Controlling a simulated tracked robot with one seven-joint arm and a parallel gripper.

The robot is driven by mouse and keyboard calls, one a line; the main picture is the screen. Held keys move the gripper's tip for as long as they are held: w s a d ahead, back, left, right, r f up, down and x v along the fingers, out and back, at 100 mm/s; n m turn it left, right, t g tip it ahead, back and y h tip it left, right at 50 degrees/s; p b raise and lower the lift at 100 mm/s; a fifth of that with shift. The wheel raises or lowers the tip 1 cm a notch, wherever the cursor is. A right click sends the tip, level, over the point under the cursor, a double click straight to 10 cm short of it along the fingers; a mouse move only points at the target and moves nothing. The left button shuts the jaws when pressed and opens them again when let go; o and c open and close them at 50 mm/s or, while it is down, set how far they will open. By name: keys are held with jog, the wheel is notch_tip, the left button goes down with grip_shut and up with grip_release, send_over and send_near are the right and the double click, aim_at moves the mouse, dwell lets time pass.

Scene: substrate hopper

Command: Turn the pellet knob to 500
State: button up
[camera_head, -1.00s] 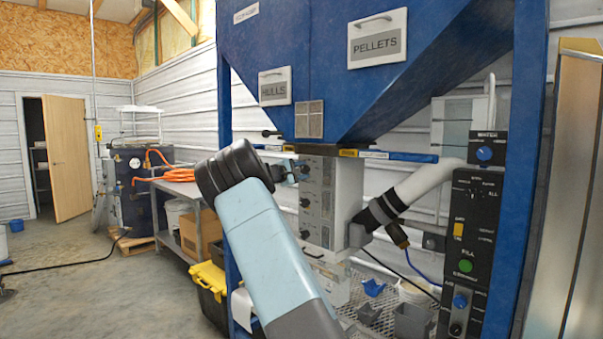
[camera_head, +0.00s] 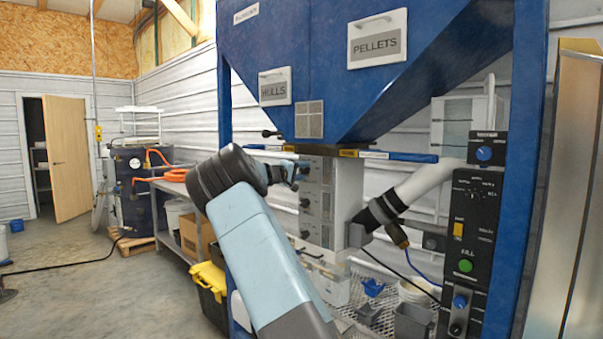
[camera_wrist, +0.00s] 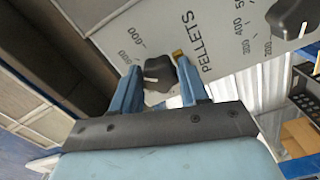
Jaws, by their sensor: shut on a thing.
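The black pellet knob (camera_wrist: 161,77) shows in the wrist view on a light grey panel (camera_wrist: 225,65) with a PELLETS label and printed numbers. My gripper (camera_wrist: 157,66) is shut on this knob, with one blue finger on each side. The knob's white pointer mark shows at its left side, roughly towards the 600 end of the scale; the exact reading cannot be told. In the head view my gripper (camera_head: 292,173) is at the top of the grey control box (camera_head: 342,200), and my arm partly hides the box and the gripped knob.
A second black knob (camera_wrist: 291,16) with its own scale sits close by on the panel. More knobs (camera_head: 305,203) are lower on the box. The blue hopper (camera_head: 300,60) hangs above. A black fill panel (camera_head: 475,225) and a blue post (camera_head: 530,150) stand at right.

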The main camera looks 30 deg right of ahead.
jog(key=shift+f, duration=0.4)
jog(key=o, duration=1)
jog(key=shift+r, duration=0.2)
jog(key=shift+o, duration=0.2)
jog(key=v, duration=1.3)
jog(key=shift+a, duration=0.35)
